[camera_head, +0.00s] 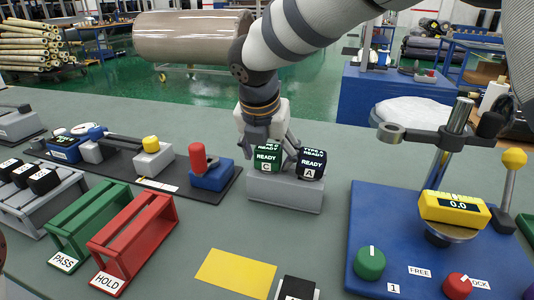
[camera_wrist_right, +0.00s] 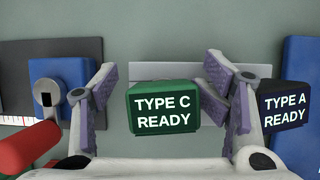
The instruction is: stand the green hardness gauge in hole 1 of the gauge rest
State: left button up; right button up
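The green hardness gauge (camera_head: 267,160), marked C and READY, is at the left end of the grey gauge rest (camera_head: 284,193). A dark gauge (camera_head: 311,164) marked A is at its right end. Hole numbers on the rest cannot be read. My right gripper (camera_head: 271,146) is over the green gauge. In the right wrist view the green gauge (camera_wrist_right: 164,107) reads TYPE C READY and lies between the spread fingers (camera_wrist_right: 168,90). A gap shows on its left; the right finger is close to it, contact unclear. The dark gauge (camera_wrist_right: 286,107) is just outside the right finger. My left gripper is not in view.
Left of the rest is a blue block with a red handle (camera_head: 198,158). Green (camera_head: 92,220) and red (camera_head: 135,232) racks stand front left. A blue tester base (camera_head: 405,240) with a yellow gauge (camera_head: 455,208) is at right. A yellow sheet (camera_head: 236,272) lies in front.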

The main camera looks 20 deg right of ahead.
jog(key=v, duration=1.2)
jog(key=shift+f, duration=0.1)
